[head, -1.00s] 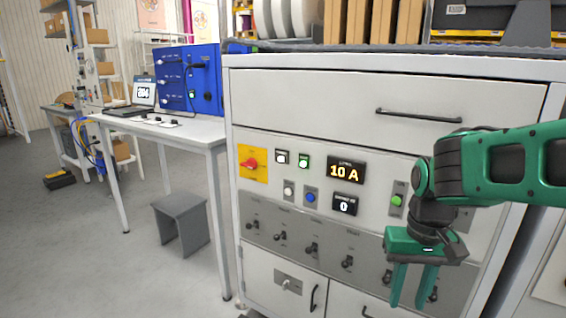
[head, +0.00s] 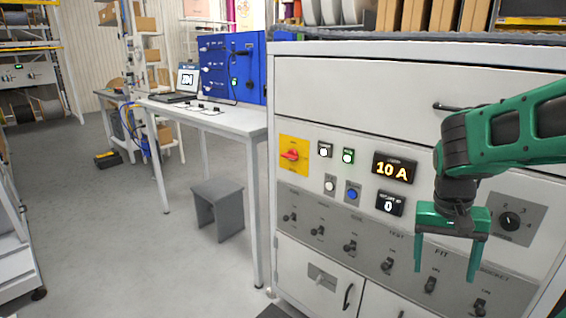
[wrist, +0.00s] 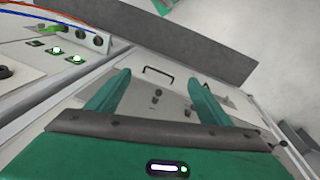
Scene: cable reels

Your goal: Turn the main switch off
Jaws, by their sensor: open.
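The main switch, a red rotary knob on a yellow plate (head: 293,156), sits at the upper left of the cabinet's control panel in the head view. The knob's handle appears to lie roughly crosswise. My gripper (head: 445,266) is open and empty, pointing down in front of the panel's right part, well to the right of the switch. In the wrist view the two green fingers (wrist: 155,95) are spread apart with nothing between them. I cannot make out the main switch in the wrist view.
The panel holds lit buttons (head: 348,156), a 10 A display (head: 394,168), a row of toggle switches (head: 350,246) and a rotary selector (head: 510,221). A drawer handle (head: 455,106) is above. A grey stool (head: 218,210) and a workbench (head: 205,118) stand left; floor between is open.

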